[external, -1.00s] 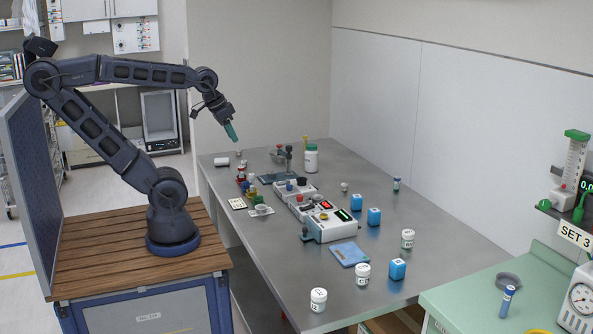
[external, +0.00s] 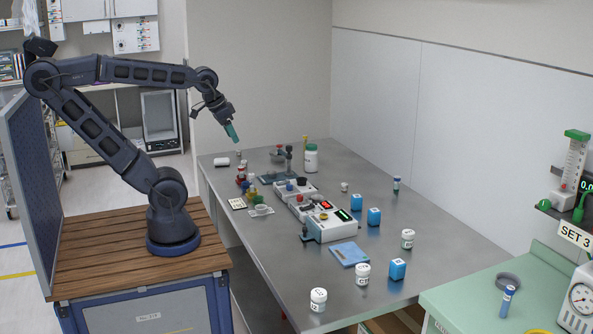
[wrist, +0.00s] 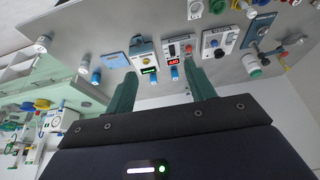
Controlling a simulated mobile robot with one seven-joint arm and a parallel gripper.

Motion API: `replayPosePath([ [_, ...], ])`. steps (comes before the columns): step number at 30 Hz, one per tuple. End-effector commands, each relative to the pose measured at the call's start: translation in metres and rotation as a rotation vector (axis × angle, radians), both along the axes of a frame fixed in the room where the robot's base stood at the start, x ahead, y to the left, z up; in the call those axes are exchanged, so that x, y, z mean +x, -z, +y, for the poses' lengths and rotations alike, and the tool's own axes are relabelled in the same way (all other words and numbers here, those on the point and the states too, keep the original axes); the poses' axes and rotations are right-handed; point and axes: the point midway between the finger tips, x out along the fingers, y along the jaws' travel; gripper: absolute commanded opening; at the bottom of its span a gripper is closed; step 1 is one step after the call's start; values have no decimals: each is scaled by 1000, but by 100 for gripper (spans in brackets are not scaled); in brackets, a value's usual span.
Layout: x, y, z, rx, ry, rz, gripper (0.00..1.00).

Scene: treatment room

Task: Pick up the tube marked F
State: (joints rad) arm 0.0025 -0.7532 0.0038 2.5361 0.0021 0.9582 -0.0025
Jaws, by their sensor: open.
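A small tube with a blue cap (external: 396,184) stands upright on the metal table near the back wall panel. Another tube with a blue end (external: 507,302) is on the green bench at the lower right. The markings on both are too small to read, so I cannot tell which is F. My gripper (external: 231,132) is open and empty, high above the far left end of the table, pointing down and well apart from both tubes. Its two green fingers show apart in the wrist view (wrist: 160,68), with nothing between them.
On the metal table (external: 440,250) stand a white instrument (external: 330,224), blue cubes (external: 374,217), white jars (external: 318,300), a blue pad (external: 349,254) and a green-lidded bottle (external: 311,160). Small coloured items crowd its left edge. The right side of the table is mostly clear.

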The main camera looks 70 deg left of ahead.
Motion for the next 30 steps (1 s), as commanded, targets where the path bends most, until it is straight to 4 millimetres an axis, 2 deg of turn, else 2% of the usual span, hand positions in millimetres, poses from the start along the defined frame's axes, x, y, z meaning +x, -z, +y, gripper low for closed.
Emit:
replayPosePath([
  [5, 17, -1, 10, -6, -42, 20, 54],
  [14, 76, 3, 59, -32, -198, 85, 54],
  [23, 129, 22, 128, -60, -360, 148, 54],
  [30, 161, 50, 195, -88, -491, 198, 54],
])
